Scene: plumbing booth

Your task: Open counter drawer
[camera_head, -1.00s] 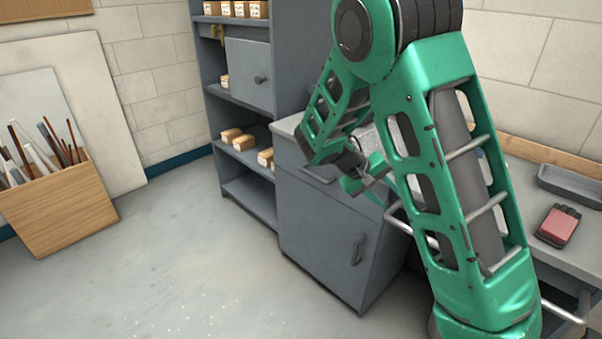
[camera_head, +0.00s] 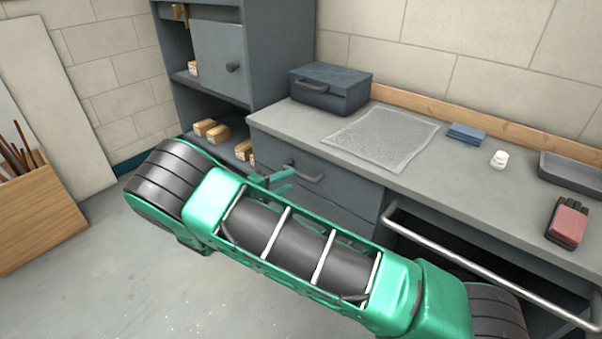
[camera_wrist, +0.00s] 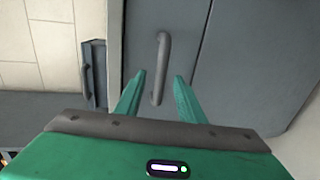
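The counter drawer (camera_head: 340,192) is a grey front just below the countertop, and it looks closed. It has a dark bar handle (camera_head: 308,176). My gripper (camera_head: 285,181) is in front of the drawer, at the left end of the handle in the head view, with its green fingers apart. In the wrist view the handle (camera_wrist: 163,45) appears between the two open fingers of my gripper (camera_wrist: 159,76), against the grey drawer front (camera_wrist: 140,25). I cannot tell how far the fingertips are from the drawer front. My arm hides the cabinet door below the drawer.
The countertop (camera_head: 470,178) bears a dark toolbox (camera_head: 330,92), a textured sheet, blue cloths, a white jar, a grey tray and a red-and-black item. A metal rail (camera_head: 480,262) runs along the counter's right front.

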